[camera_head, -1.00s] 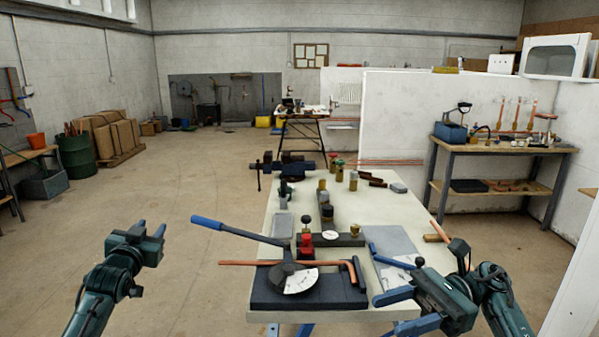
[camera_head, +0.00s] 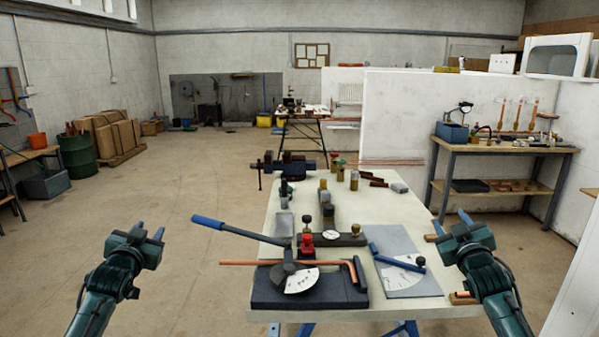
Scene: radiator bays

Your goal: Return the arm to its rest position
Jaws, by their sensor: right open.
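My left gripper (camera_head: 149,233) is over the floor to the left of the workbench (camera_head: 440,307), its blue-tipped fingers apart and nothing between them. My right gripper (camera_head: 450,226) is at the right edge of the bench, open and empty, with its fingers pointing forward. Its arm comes in from the lower right and partly covers a small wood block with a copper end (camera_head: 462,298). The two arms stand at about the same height on either side of the bench.
A pipe bender (camera_head: 310,290) with a blue handle and a copper pipe (camera_head: 240,263) sits at the bench front. A vise (camera_head: 290,165) is at the far end.

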